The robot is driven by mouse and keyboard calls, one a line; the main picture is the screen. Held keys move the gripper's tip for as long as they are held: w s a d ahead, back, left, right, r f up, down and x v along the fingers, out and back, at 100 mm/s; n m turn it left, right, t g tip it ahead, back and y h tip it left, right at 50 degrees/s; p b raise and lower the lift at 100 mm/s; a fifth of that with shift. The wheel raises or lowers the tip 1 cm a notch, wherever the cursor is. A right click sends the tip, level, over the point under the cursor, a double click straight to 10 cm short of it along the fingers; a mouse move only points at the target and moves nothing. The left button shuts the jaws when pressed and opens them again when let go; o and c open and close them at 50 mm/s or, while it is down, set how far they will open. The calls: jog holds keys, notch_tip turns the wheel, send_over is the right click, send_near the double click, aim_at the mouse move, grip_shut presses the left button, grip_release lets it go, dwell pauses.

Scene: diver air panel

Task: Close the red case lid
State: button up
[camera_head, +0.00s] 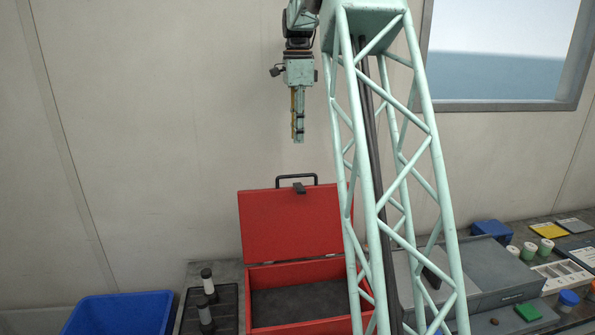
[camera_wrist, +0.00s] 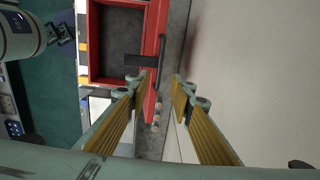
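The red case (camera_head: 355,322) stands on the bench with its lid (camera_head: 290,225) raised and tilted back toward the wall. A black handle (camera_head: 297,178) and a dark latch (camera_head: 299,188) sit at the lid's top edge. The dark inside of the case shows. My gripper (camera_head: 298,138) hangs above the lid, pointing down and clear of it. In the wrist view my gripper (camera_wrist: 160,88) has its yellow-lined fingers apart with nothing held between them. The lid (camera_wrist: 153,75) shows nearly edge-on beyond the fingertips, with its handle (camera_wrist: 161,60) beside it.
A dark rack with bottles (camera_head: 207,295) stands left of the case, and a blue bin (camera_head: 120,315) is further left. A grey case (camera_head: 480,270) is at the right. My green lattice column blocks part of the red case. The wall behind the lid is close.

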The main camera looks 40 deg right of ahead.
jog(key=shift+f+p, duration=0.3)
jog(key=shift+f, duration=6.5)
grip_shut()
